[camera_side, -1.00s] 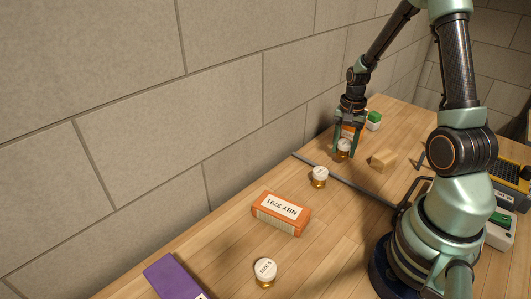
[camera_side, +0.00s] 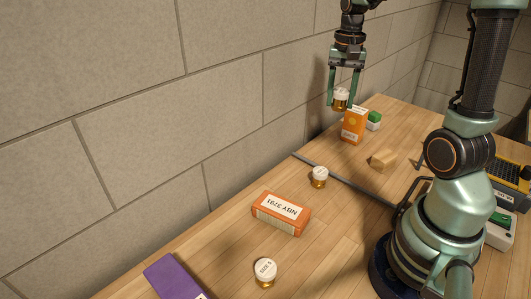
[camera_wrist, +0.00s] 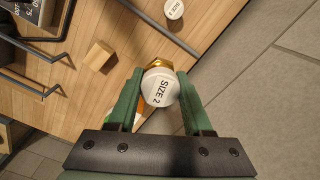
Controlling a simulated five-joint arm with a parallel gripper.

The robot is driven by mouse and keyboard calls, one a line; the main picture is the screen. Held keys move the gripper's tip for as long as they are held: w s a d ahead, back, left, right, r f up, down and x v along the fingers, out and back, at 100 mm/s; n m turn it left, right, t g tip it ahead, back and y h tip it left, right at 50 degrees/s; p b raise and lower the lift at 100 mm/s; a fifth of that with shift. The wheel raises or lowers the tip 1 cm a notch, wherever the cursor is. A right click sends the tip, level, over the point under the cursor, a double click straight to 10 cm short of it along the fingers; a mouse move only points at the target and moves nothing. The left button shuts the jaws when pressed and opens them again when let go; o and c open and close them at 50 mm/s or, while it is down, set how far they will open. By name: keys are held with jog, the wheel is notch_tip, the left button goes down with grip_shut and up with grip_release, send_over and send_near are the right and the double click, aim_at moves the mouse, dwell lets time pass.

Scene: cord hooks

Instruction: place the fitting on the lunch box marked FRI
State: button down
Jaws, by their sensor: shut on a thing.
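My gripper (camera_side: 341,100) is shut on a fitting (camera_side: 340,97) with a white cap and a brass-coloured lower part. The gripper holds it in the air above the back of the table. In the wrist view the held fitting (camera_wrist: 160,88) sits between the green fingers and its cap reads "SIZE 2". Two similar fittings stand on the table, one in the middle (camera_side: 319,176) and one at the front (camera_side: 265,272). I can read FRI on nothing in view.
An orange carton (camera_side: 353,125) and a green-and-white item (camera_side: 374,120) stand below the gripper. A wooden block (camera_side: 382,160), a lettered orange box (camera_side: 281,213) and a purple box (camera_side: 175,278) lie nearer. A grey strip (camera_side: 345,180) crosses the table; the wall borders it.

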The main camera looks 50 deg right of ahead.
jog(key=w+a+n, duration=0.3)
jog(key=a+n, duration=0.8)
jog(key=a, duration=0.6)
notch_tip(320, 180, up, 6)
jog(key=n, duration=0.4)
send_over(177, 287)
notch_tip(177, 287, down, 19)
jog(key=shift+f, duration=0.2)
jog(key=shift+f, duration=0.1)
jog(key=shift+c, duration=1.6)
grip_release()
